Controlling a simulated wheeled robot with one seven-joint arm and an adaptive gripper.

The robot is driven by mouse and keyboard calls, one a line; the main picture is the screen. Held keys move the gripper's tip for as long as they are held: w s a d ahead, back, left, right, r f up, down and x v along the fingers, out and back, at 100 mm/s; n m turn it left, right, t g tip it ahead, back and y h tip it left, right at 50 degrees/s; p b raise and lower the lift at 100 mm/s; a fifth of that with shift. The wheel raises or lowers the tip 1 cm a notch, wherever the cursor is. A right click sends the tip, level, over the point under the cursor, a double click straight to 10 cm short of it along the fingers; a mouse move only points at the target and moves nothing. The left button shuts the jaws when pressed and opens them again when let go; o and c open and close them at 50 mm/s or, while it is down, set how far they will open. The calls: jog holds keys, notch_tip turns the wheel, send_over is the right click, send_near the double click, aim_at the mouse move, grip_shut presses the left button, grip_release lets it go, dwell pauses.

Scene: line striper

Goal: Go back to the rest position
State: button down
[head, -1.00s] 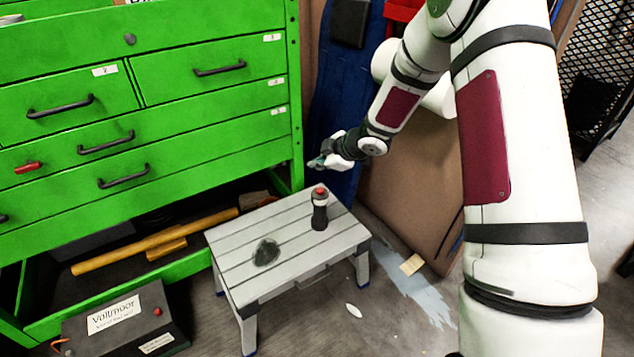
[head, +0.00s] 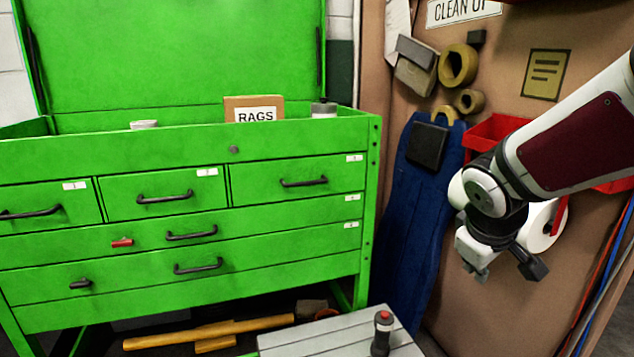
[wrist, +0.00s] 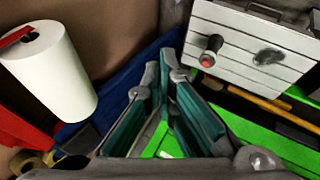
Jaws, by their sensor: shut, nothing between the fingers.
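My gripper (head: 532,266) hangs from my raised arm at the right of the head view, in front of the brown board and below the red bin. In the wrist view the two green-padded fingers of my gripper (wrist: 160,78) come together at their tips with nothing between them. The dark bottle with a red top (head: 381,338) stands upright on the grey slatted stool (head: 320,340), well below and left of my gripper. The bottle also shows in the wrist view (wrist: 210,50), apart from my fingers.
The green tool chest (head: 190,240) fills the left, its lid open and drawers shut. A box marked RAGS (head: 254,110) stands in its top. A white paper roll (head: 541,226) is close behind my gripper. A blue garment (head: 420,220) hangs on the board.

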jog(key=s+a+r+m+g+y, duration=0.1)
jog(key=s+a+m+g+y, duration=0.3)
jog(key=s, duration=1.2)
jog(key=s+a+r+m+g, duration=0.1)
jog(key=s+a, duration=0.4)
jog(key=s, duration=1.1)
notch_tip(320, 180, up, 28)
jog(key=t+p, duration=0.3)
jog(key=p, duration=2.4)
jog(key=shift+w+d+t, duration=0.2)
jog(key=shift+d+t, duration=0.1)
jog(key=shift+d, duration=0.05)
